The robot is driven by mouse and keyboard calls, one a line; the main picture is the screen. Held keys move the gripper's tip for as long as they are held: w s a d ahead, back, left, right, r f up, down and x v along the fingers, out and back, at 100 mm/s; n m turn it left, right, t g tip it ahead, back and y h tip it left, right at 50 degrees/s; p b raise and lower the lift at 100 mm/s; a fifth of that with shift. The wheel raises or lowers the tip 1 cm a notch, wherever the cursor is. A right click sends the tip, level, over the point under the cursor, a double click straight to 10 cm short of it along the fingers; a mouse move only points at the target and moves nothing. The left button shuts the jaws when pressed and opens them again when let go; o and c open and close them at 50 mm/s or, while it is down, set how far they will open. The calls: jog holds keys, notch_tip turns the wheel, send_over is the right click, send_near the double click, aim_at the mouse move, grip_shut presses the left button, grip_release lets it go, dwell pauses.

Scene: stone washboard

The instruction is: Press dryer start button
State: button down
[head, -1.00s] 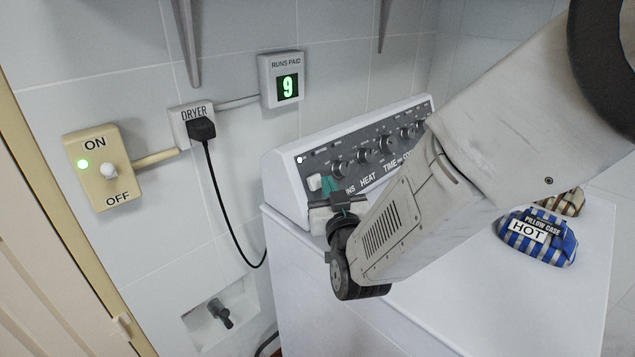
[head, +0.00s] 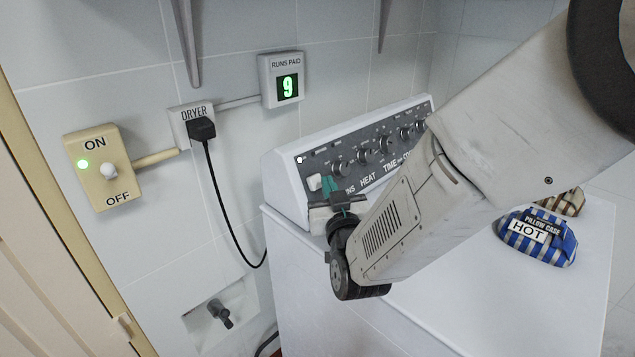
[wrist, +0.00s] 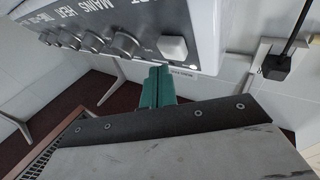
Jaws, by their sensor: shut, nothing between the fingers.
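The dryer's control panel (head: 350,150) is a grey strip with a row of knobs on a white housing. A white square button (head: 314,183) sits at the panel's lower left end. It also shows in the wrist view (wrist: 172,47), beside a dark knob. I cannot read a full start label; part of the lettering is cut off or covered. My gripper (head: 328,184) has teal fingers, shut and empty, just right of the button in the head view. In the wrist view the fingertips (wrist: 159,70) are close below the button. I cannot tell whether they touch it.
A cream ON/OFF switch (head: 104,168) with a green light is on the wall. A black plug (head: 202,129) sits in the dryer socket. The RUNS PAID display (head: 288,87) reads 9. A striped pillow case bundle (head: 540,237) lies on the white top (head: 580,285).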

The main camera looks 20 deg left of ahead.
jog(key=shift+a, duration=0.1)
jog(key=shift+w+a+f, duration=0.15)
jog(key=shift+a, duration=0.1)
jog(key=shift+w+a+f, duration=0.3)
jog(key=shift+a+f, duration=0.15)
jog(key=shift+a, duration=0.25)
dwell(1.5)
jog(key=shift+d, duration=0.1)
jog(key=shift+s+d+r, duration=0.1)
jog(key=shift+d+r, duration=0.05)
jog(key=shift+d, duration=0.4)
jog(key=shift+s+d+r, duration=0.1)
jog(key=shift+d, duration=0.45)
jog(key=shift+s+d+r, duration=0.3)
jog(key=shift+d+r, duration=0.1)
jog(key=shift+d, duration=0.25)
jog(key=shift+s+d+r, duration=0.35)
jog(key=shift+d+r, duration=0.05)
jog(key=shift+d, duration=0.25)
jog(key=shift+s+d+r, duration=0.3)
jog(key=shift+d+r, duration=0.1)
jog(key=shift+d, duration=0.25)
